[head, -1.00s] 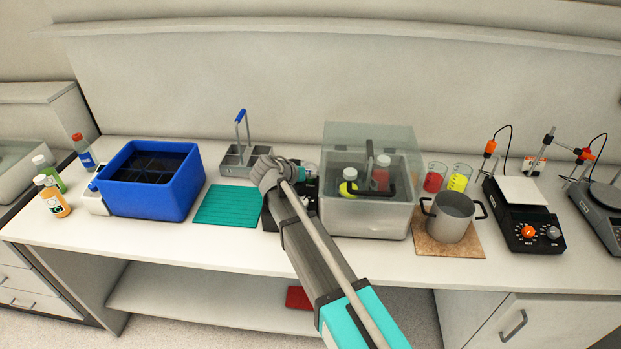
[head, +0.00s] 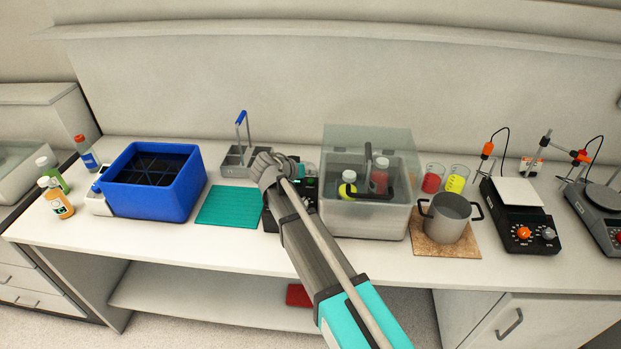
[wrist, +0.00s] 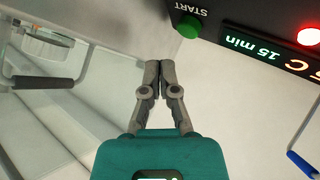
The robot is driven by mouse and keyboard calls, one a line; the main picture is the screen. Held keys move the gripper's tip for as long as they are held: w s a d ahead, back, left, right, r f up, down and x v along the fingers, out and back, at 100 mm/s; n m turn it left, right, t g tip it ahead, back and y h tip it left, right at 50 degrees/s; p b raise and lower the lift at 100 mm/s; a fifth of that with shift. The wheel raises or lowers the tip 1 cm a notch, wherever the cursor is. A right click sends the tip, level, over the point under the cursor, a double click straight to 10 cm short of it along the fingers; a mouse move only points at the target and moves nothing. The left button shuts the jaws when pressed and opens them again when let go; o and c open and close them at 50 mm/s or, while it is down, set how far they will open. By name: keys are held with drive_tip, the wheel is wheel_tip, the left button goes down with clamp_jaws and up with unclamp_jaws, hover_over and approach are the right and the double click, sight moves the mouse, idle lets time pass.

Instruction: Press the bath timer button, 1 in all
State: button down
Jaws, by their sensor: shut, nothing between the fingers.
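The bath timer button is a round green button (wrist: 188,27) beside the word START on a dark control panel (wrist: 238,12) in the wrist view. A green "15 min" readout (wrist: 252,48) and a lit red lamp (wrist: 309,37) are on the same panel. My gripper (wrist: 160,64) is shut and empty, its fingertips just left of and below the button in the picture, apart from it. In the head view the dark control unit (head: 270,222) is left of the clear-lidded bath (head: 365,221), mostly hidden by my arm; the button cannot be made out there.
The bath holds bottles, with a black handle in front. A teal mat (head: 229,207), a blue tub (head: 150,197) and a grey caddy (head: 235,168) stand to the left. A pot (head: 448,222) on a cork mat and a hotplate (head: 518,220) stand to the right.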

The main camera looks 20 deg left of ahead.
drive_tip(key=shift+s+d+r+p, duration=0.1)
drive_tip(key=shift+s+r+p, duration=0.1)
drive_tip(key=shift+r+p, duration=0.6)
drive_tip(key=shift+s+r+p, duration=0.2)
drive_tip(key=shift+r+p, duration=0.35)
drive_tip(key=shift+r, duration=0.3)
drive_tip(key=shift+s+f, duration=0.1)
drive_tip(key=shift+s, duration=0.05)
